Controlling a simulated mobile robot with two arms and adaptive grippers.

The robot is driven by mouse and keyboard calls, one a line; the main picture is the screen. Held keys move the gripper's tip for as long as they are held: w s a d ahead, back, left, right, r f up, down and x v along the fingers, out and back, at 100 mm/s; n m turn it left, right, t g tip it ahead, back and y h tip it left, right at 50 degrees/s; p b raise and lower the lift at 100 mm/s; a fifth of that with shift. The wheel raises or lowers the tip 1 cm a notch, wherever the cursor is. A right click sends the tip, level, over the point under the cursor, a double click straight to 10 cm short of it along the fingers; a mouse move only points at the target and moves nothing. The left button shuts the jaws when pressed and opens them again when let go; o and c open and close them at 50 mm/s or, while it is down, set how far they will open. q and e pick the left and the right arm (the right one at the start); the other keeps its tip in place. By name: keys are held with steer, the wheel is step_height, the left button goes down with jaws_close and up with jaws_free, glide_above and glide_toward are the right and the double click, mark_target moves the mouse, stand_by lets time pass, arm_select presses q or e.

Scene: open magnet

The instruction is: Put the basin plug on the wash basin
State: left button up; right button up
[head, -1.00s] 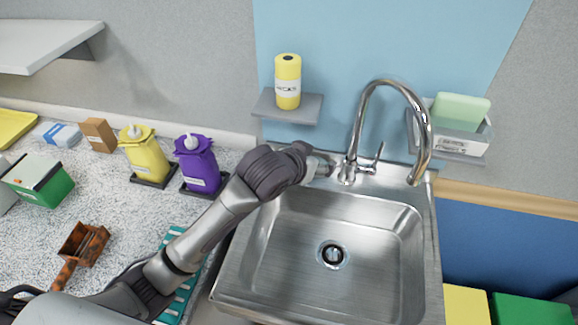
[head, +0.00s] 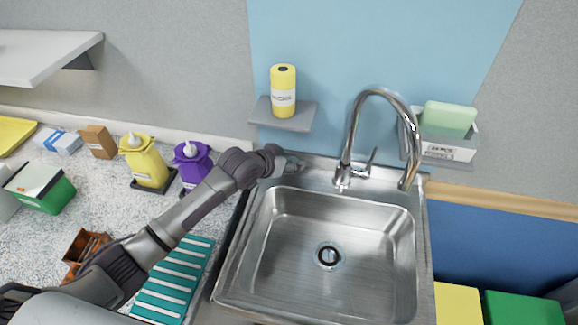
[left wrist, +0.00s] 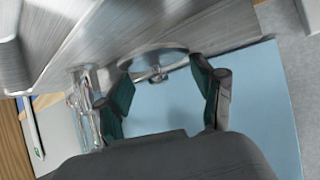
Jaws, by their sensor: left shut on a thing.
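The wash basin (head: 400,290) is a square steel sink with a dark round drain (head: 328,256) in its floor and a tall curved tap (head: 351,140) at its back. My left gripper (head: 292,165) is at the basin's back left corner, left of the tap. In the left wrist view, my left gripper (left wrist: 161,66) is shut on the basin plug (left wrist: 153,60), a round metal disc with a small knob, between its green-padded fingers. In the head view I cannot make out the plug at the gripper. My right gripper is out of view.
A shelf with a yellow roll (head: 283,91) is above my left gripper. A rack with a green sponge (head: 448,118) is right of the tap. The basin's inside is clear.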

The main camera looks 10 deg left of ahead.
arm_select(q)
step_height(320, 180, down, 3)
steer(key=shift+s+f+p, duration=0.1)
steer(key=shift+f+p, duration=0.05)
steer(key=shift+p, duration=0.2)
steer(key=shift+f, duration=0.1)
steer(key=shift+f, duration=0.1)
steer(key=shift+f, duration=0.1)
steer(key=o, duration=1.1)
